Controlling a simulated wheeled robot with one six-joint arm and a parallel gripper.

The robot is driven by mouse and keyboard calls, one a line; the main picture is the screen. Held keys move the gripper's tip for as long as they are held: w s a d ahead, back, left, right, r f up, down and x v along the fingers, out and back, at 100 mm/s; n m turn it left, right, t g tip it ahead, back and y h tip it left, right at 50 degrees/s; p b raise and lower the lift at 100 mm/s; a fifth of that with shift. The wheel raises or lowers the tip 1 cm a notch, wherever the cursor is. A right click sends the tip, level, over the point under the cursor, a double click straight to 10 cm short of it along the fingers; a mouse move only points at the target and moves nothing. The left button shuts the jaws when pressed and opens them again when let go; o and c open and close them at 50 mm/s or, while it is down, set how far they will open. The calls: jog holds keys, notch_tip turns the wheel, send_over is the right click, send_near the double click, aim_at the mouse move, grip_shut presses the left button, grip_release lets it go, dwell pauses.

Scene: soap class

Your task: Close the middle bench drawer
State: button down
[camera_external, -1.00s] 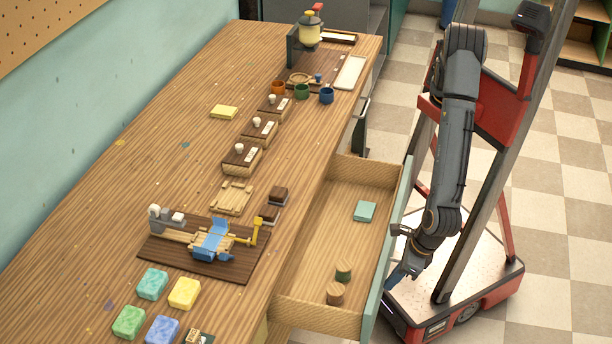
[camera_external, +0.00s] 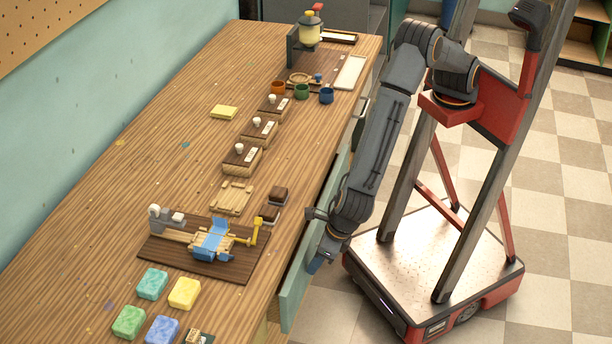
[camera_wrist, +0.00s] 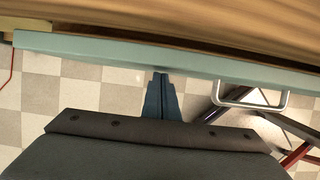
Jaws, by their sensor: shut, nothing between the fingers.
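The middle bench drawer's teal front (camera_external: 293,288) stands along the bench edge, and no drawer inside shows in the external view. In the wrist view its top edge (camera_wrist: 110,50) runs across below the wooden bench top, with a narrow dark strip between; I cannot tell whether it is fully flush. My gripper (camera_external: 316,264) is shut and empty at the outer face of the front. Its fingertips (camera_wrist: 160,76) point at the front in the wrist view and look touching or nearly so. A metal handle (camera_wrist: 250,98) sits to their right.
The bench top (camera_external: 110,200) holds a dark board (camera_external: 165,255) with a wooden fixture, several coloured soap bars (camera_external: 185,292), small blocks and cups (camera_external: 326,95). My base stands close to the bench on the right. Checkered floor (camera_external: 560,230) is clear further right.

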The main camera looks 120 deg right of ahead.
jog(key=shift+w+d, duration=0.4)
jog(key=shift+s+a, duration=0.1)
